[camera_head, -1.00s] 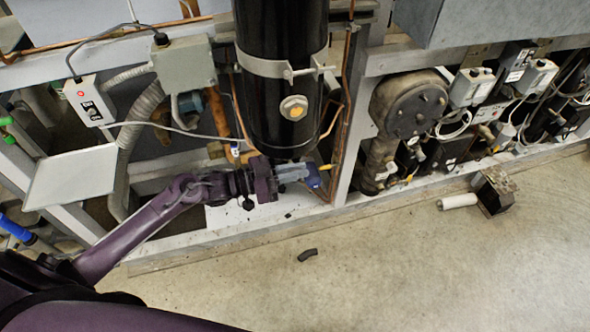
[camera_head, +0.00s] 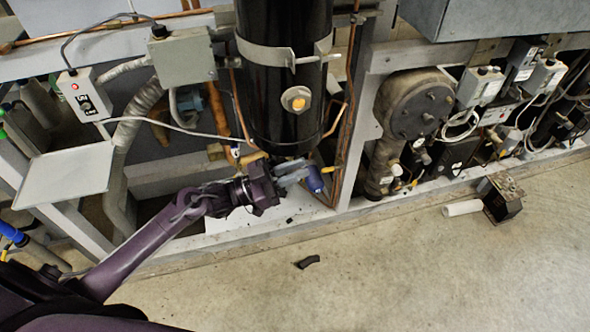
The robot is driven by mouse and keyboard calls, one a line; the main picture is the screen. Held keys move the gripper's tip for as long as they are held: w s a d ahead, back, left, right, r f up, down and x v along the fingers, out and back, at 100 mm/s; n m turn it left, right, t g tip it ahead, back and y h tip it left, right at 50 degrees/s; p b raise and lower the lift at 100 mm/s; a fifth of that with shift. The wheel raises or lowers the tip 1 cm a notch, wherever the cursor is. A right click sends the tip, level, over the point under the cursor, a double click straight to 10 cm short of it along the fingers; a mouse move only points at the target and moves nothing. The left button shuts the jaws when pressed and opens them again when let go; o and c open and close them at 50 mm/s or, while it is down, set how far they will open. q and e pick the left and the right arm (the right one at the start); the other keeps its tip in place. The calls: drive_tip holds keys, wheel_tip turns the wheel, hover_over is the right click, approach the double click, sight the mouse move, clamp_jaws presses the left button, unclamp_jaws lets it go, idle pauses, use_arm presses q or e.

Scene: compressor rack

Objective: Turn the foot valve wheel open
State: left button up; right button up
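A small blue wheel (camera_head: 315,180), which looks like the foot valve wheel, sits low at the foot of the black cylinder (camera_head: 286,90), beside a yellow-tipped part. My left gripper (camera_head: 299,176) reaches in from the left, just above the floor edge of the rack. Its grey fingers point right and end at the blue wheel, overlapping its left side in the head view. Whether the fingers are closed on the wheel or only beside it cannot be told. The valve body behind the gripper is mostly hidden. My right gripper is not in view.
A frame post and copper pipe (camera_head: 346,120) stand close to the right of the wheel. A grey tray (camera_head: 66,178) and conduit hose are at left.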

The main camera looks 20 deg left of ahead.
use_arm(q)
drive_tip(key=shift+o, duration=1.2)
